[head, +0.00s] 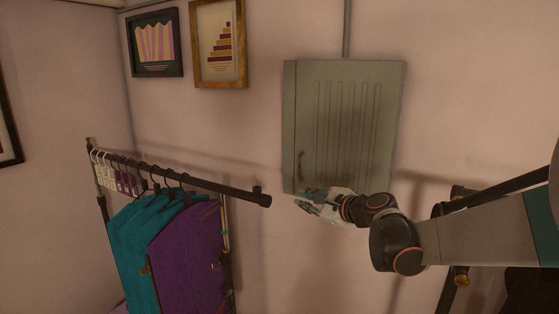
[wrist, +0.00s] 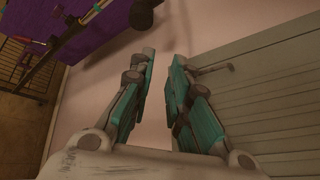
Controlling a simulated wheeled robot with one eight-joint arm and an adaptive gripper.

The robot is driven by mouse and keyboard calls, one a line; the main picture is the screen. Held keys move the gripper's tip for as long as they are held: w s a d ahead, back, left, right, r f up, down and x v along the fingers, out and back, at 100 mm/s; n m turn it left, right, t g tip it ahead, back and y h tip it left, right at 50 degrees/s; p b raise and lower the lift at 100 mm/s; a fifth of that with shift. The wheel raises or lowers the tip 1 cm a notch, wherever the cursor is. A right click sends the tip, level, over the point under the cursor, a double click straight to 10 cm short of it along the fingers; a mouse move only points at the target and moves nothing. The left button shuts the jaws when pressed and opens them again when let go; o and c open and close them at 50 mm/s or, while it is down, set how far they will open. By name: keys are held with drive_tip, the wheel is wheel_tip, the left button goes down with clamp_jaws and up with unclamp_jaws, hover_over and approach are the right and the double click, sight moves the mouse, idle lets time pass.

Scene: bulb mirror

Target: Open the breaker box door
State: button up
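The grey-green breaker box (head: 345,115) is mounted on the wall right of centre in the head view. Its slatted door looks shut. A small handle (head: 299,166) is near the door's lower left edge; it also shows in the wrist view (wrist: 213,69), just right of the right fingertip. My gripper (head: 305,201) is at the box's lower left corner, below the handle. In the wrist view my gripper (wrist: 164,58) is open, with bare wall between its teal-padded fingers. The box door (wrist: 275,95) fills the right side there. I cannot tell whether a finger touches the box.
A black clothes rail (head: 205,180) with teal and purple garments (head: 185,245) stands left of my gripper, its end knob close by. Two framed pictures (head: 155,43) (head: 218,43) hang upper left. A conduit (head: 347,28) runs up from the box. Wall below the box is partly clear.

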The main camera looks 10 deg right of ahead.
drive_tip(key=w+d+m+t+p, duration=0.4)
drive_tip(key=w+d+m, duration=0.4)
drive_tip(key=w+m, duration=0.25)
drive_tip(key=x, duration=1.4)
drive_tip(key=shift+h, duration=0.3)
drive_tip(key=shift+w, duration=0.1)
clamp_jaws()
